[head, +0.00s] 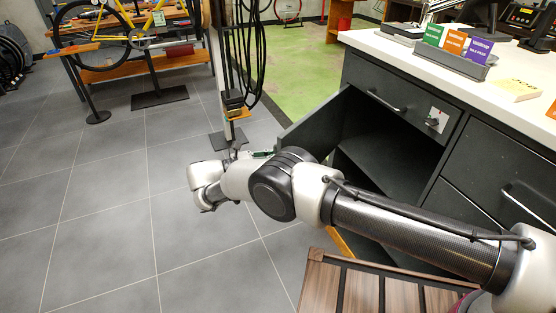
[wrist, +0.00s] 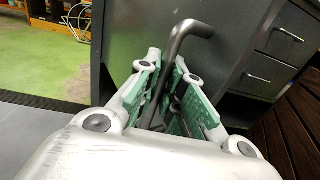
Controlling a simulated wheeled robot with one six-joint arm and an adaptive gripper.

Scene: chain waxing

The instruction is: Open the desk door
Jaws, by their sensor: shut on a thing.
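The dark grey desk door (head: 312,122) stands swung out from the desk in the head view, with the dark cupboard interior (head: 385,150) and a shelf exposed. In the wrist view the door face (wrist: 235,35) is in front of my gripper (wrist: 171,72). The bent dark metal door handle (wrist: 186,38) runs between my green-padded fingers, which are shut on it. The handle's lower part is partly hidden by the fingers. In the head view my gripper is mostly hidden behind my wrist, with only a bit of green showing near the door's edge.
The desk (head: 373,57) has a drawer above the opening and more drawers (head: 510,165) at right. A slatted wooden piece (head: 330,285) stands low in front. Cables hang on a stand (head: 228,90) beyond the door. Grey tiled floor (head: 110,200) at left is clear.

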